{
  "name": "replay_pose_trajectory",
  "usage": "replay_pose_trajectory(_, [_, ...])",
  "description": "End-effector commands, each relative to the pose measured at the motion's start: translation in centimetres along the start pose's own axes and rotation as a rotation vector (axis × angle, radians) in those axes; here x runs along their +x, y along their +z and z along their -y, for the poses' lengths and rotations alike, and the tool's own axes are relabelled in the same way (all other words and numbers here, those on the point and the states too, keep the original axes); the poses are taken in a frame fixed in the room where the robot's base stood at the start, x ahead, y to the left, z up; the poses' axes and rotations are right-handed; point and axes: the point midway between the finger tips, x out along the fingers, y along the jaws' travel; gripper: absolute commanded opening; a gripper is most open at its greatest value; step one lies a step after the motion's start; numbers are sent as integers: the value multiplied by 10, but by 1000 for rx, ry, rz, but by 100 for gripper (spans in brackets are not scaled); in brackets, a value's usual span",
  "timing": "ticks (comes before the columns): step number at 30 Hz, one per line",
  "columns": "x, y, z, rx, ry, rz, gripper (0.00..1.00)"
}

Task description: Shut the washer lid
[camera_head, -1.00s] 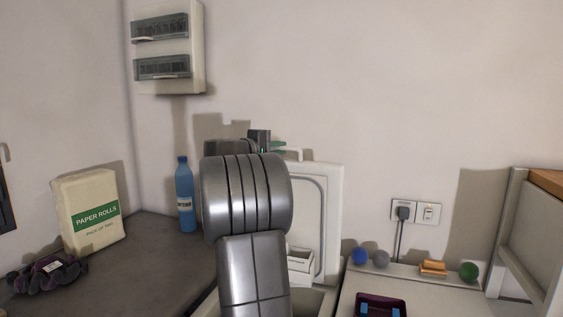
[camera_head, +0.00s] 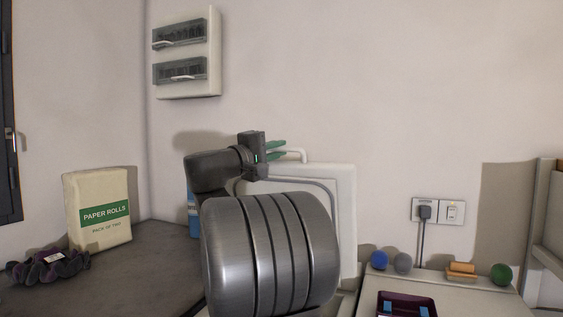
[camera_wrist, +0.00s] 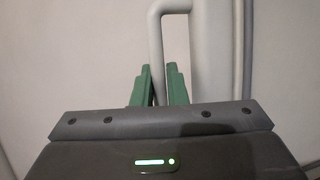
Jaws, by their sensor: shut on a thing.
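The washer lid (camera_head: 346,205) is a white panel standing raised against the back wall, with a white bar handle (camera_head: 298,153) at its top edge. My gripper (camera_head: 276,150) is at that handle, with its green fingers pointing right. In the wrist view, the green fingers (camera_wrist: 160,86) stand on either side of the handle bar (camera_wrist: 156,45) and are shut on it. My arm hides much of the lid's lower left part and the washer's opening.
A pack of paper rolls (camera_head: 100,210) and a dark purple scrunched item (camera_head: 48,268) are on the dark counter at left. A mostly hidden blue bottle (camera_head: 192,215) stands behind my arm. At right are coloured balls (camera_head: 379,260), a brush-like item (camera_head: 461,272) and a dark tray (camera_head: 407,305).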

Motion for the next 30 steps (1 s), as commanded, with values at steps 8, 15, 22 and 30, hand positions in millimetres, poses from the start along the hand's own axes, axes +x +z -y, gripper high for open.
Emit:
replay_pose_trajectory(8, [-35, 14, 17, 30, 72, -2, 0])
replay_pose_trajectory(15, [-64, 26, 27, 57, 138, -3, 0])
replay_pose_trajectory(22, [-92, 38, 39, 62, 147, -3, 0])
replay_pose_trajectory(30, [-124, 51, 55, 60, 146, -3, 0])
